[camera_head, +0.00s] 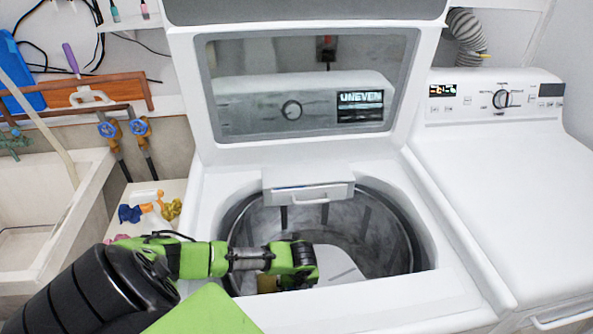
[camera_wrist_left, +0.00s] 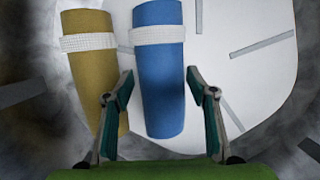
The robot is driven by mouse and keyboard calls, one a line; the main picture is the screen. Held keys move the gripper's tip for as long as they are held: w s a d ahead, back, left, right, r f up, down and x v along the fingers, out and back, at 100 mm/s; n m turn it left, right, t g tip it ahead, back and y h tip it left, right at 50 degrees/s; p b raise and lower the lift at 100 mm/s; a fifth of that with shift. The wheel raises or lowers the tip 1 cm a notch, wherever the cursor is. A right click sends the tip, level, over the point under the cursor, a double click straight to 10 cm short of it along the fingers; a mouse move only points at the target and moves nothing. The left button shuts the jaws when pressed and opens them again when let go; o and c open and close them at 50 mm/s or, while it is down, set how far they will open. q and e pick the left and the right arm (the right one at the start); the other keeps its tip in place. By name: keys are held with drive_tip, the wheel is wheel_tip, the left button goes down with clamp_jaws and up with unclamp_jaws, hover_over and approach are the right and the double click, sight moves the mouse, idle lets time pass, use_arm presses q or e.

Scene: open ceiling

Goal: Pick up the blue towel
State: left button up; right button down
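The blue towel (camera_wrist_left: 158,60) is a roll with a white band, lying in the washer drum. It shows in the left wrist view; in the head view my arm and gripper hide it. A brownish-yellow rolled towel (camera_wrist_left: 88,65) with a white band lies beside it on the left, and a bit of it shows in the head view (camera_head: 267,284). My left gripper (camera_wrist_left: 158,82) is open, its fingers on either side of the blue towel. No clear contact shows. In the head view my left arm reaches into the drum; its fingertips are hidden. My right gripper is not visible.
The open washer (camera_head: 375,302) has its lid (camera_head: 210,110) raised behind the drum opening. The drum wall (camera_head: 395,238) surrounds my gripper. A second white machine (camera_head: 495,180) stands at the right. A sink (camera_head: 90,175) and a ledge with small bottles are at the left.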

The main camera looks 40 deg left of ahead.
use_arm(q)
drive_tip(key=c, duration=0.9)
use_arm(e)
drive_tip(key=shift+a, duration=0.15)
use_arm(q)
drive_tip(key=shift+o, duration=0.2)
drive_tip(key=shift+r, duration=0.15)
